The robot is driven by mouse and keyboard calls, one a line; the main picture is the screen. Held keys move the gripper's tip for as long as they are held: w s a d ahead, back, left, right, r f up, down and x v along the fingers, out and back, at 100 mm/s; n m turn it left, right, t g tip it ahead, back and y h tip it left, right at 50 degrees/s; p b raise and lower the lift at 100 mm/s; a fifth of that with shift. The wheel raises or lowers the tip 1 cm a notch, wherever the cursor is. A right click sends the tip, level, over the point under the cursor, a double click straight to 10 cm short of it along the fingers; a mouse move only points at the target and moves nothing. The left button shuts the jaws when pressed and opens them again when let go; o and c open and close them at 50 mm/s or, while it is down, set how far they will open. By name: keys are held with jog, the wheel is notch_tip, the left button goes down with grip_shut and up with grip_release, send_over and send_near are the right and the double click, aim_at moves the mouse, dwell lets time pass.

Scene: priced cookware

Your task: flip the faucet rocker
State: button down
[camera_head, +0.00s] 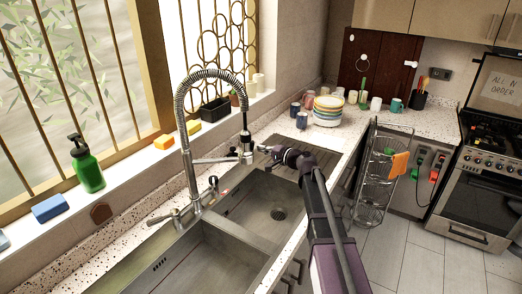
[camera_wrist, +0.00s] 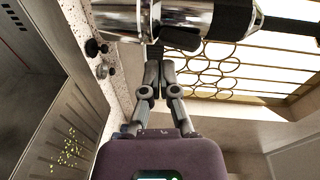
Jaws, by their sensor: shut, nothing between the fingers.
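The faucet (camera_head: 190,150) stands behind the double sink, with a coiled spring neck and a hanging chrome spray head (camera_head: 246,146). My gripper (camera_head: 264,150) is at the right of the spray head, at about its height. In the wrist view the spray head (camera_wrist: 125,18) crosses the top, large and close. A dark piece on its underside (camera_wrist: 182,40) may be the rocker. My gripper's fingers (camera_wrist: 159,66) are shut and empty, with their tips just below the spray head, near that piece. I cannot tell whether they touch it.
The sink's right basin (camera_head: 262,205) lies below my gripper. Stacked bowls (camera_head: 328,110) and cups stand on the counter beyond. A green soap bottle (camera_head: 87,165) and sponges line the window sill. A wire rack (camera_head: 377,175) stands right of the counter.

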jog(key=s+d+f+b, duration=0.1)
jog(key=s+d, duration=0.5)
jog(key=d, duration=0.4)
jog(key=shift+s+d+f+b, duration=0.25)
jog(key=shift+d+f+b, duration=0.05)
jog(key=shift+d+f, duration=0.05)
jog(key=s+a+f+n+g+h, duration=0.2)
jog(key=s+a+f+n+g, duration=0.15)
jog(key=s+f, duration=0.25)
jog(key=s+a+f+n+g+h, duration=0.2)
jog(key=s+a+f+g+h, duration=0.15)
jog(key=s+f, duration=0.3)
jog(key=s+d+f+n+g+h, duration=0.1)
jog(key=s+d+f+g+h, duration=0.1)
jog(key=s, duration=0.4)
jog(key=s+d+f+n+g+h, duration=0.1)
jog(key=s+d+f+g+h, duration=0.1)
jog(key=s+h, duration=0.3)
jog(key=shift+s+d+f, duration=0.25)
jog(key=shift+s+d, duration=0.25)
jog(key=shift+s, duration=0.65)
